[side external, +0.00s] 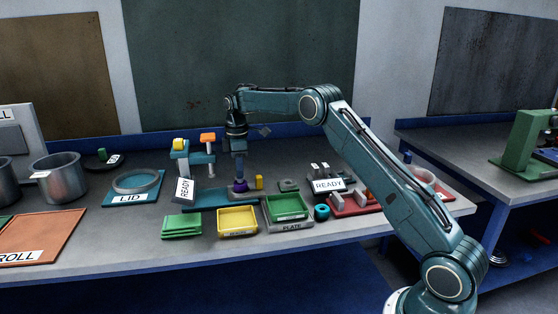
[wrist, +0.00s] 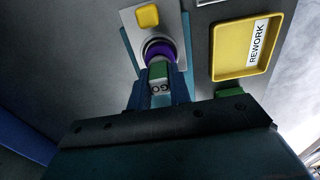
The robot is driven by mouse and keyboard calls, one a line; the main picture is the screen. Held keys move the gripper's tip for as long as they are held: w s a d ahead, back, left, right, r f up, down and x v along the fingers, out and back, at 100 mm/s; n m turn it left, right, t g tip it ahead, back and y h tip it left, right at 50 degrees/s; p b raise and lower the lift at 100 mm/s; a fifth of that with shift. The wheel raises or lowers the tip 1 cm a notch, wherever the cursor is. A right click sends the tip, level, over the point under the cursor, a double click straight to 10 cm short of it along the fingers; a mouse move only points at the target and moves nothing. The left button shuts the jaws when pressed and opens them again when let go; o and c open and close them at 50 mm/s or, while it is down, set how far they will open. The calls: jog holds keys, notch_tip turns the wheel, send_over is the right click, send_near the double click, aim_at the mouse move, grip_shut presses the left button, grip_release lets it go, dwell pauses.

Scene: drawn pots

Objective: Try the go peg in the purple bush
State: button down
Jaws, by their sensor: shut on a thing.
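My gripper (side external: 240,172) points down over the bench, directly above the purple bush (side external: 240,187). I cannot tell how deep the peg is in the bush, since the fingers and the peg hide the bore.
A yellow block (side external: 259,182) stands right beside the bush. A yellow REWORK tray (side external: 237,233) and a green tray (side external: 287,220) lie in front, with stacked green plates (side external: 182,226) to their left.

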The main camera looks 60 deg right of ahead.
jog(key=shift+f, duration=0.25)
jog(key=c, duration=1.2)
grip_release()
jog(key=shift+r, duration=0.1)
notch_tip(320, 180, up, 13)
jog(key=shift+r, duration=0.2)
jog(key=shift+r, duration=0.1)
dwell(0.8)
